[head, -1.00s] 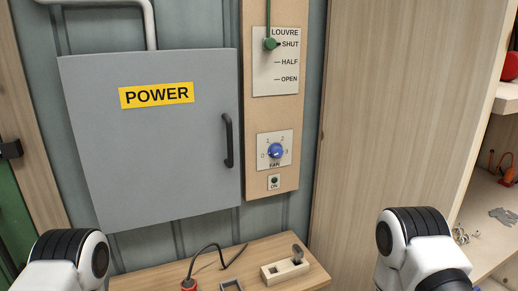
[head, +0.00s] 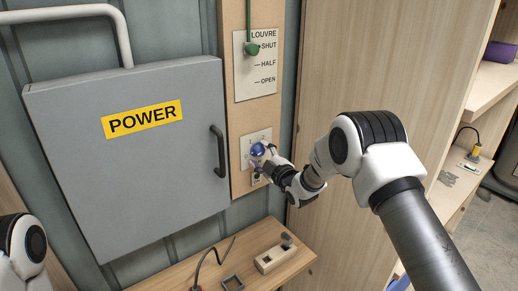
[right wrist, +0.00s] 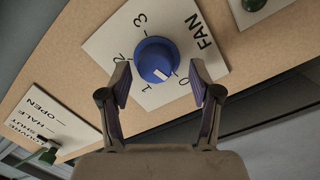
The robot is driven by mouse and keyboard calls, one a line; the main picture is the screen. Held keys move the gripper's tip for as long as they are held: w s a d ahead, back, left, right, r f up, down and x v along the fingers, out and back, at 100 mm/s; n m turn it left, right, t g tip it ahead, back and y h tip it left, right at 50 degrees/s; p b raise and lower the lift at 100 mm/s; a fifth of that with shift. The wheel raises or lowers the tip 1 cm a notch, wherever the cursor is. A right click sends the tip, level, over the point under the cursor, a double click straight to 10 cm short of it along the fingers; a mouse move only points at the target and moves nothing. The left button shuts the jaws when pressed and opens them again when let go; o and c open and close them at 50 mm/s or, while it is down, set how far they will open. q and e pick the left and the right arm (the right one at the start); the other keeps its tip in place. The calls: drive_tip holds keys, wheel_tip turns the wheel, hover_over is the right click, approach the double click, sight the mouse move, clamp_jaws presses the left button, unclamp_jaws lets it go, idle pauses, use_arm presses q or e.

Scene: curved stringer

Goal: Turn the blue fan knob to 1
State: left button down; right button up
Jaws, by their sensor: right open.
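The blue fan knob (head: 258,149) is on a white dial plate on the wooden panel. In the right wrist view the knob (right wrist: 157,57) shows face-on. Its white mark lies on the side between 0 and 1; the numbers 0, 1, 2 and 3 run around it. My right gripper (head: 266,161) is at the dial and partly covers it in the head view. In the right wrist view my right gripper (right wrist: 158,68) is open, one finger on each side of the knob, with gaps. Only part of my left arm shows; its gripper is out of view.
A grey POWER cabinet (head: 130,150) with a black handle stands left of the panel. The green louvre lever (head: 251,47) is above the dial, at SHUT. A small ON light is just below the dial. A wooden shelf (head: 200,272) with a switch block is underneath.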

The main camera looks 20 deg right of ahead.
drive_tip(key=shift+w+a+r, duration=0.1)
drive_tip(key=shift+w+a, duration=0.1)
drive_tip(key=shift+w, duration=0.2)
drive_tip(key=shift+s+d, duration=0.35)
drive_tip(key=shift+d, duration=0.2)
use_arm(q)
drive_tip(key=shift+s+d+r, duration=0.2)
drive_tip(key=shift+r, duration=0.15)
use_arm(e)
drive_tip(key=shift+w+a, duration=0.15)
drive_tip(key=c, duration=1.1)
use_arm(q)
drive_tip(key=shift+f, duration=0.2)
use_arm(e)
drive_tip(key=shift+m, duration=0.3)
drive_tip(key=shift+c, duration=0.2)
